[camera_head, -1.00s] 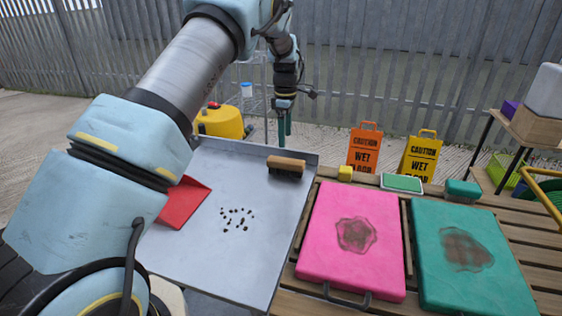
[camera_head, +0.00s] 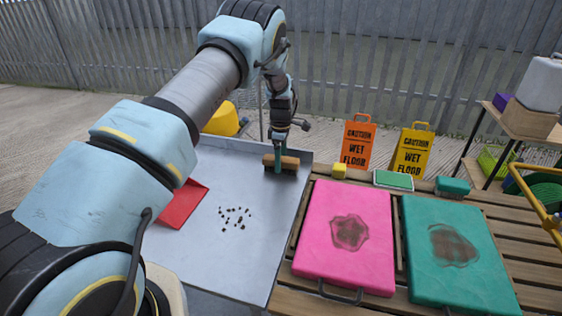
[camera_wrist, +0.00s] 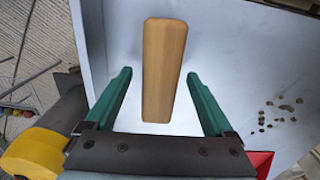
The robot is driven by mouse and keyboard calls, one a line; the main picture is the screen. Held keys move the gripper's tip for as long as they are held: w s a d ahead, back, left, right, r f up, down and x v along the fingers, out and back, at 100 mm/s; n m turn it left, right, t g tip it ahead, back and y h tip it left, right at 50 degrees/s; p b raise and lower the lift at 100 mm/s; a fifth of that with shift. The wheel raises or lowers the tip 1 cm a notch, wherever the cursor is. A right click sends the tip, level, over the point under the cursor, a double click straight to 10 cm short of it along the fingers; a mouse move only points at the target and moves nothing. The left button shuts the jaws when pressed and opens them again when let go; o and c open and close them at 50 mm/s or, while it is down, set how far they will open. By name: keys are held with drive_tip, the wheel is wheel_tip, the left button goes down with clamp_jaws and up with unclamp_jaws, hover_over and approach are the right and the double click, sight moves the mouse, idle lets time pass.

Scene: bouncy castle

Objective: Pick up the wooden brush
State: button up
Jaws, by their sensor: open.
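The wooden brush (camera_head: 290,162) lies at the far right corner of the grey metal tray, its tan wooden back up and dark bristles below. In the wrist view the brush (camera_wrist: 163,68) runs lengthwise between the two green fingers, with a gap on each side. My gripper (camera_head: 278,160) points down at the brush and hides part of it in the head view. In the wrist view my gripper (camera_wrist: 160,90) is open, and neither finger visibly touches the brush. I cannot tell how far the fingertips are above the tray.
The metal tray (camera_head: 250,255) holds dark crumbs (camera_head: 235,217) and a red dustpan (camera_head: 183,205). To the right are a yellow sponge (camera_head: 339,171), a pink pad (camera_head: 350,265) and a teal pad (camera_head: 455,285). Caution signs (camera_head: 357,142) stand behind. A yellow object (camera_head: 222,120) is beyond the tray.

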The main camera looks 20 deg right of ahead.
drive_tip(key=shift+f, duration=0.1)
drive_tip(key=shift+c, duration=0.2)
drive_tip(key=c, duration=1.3)
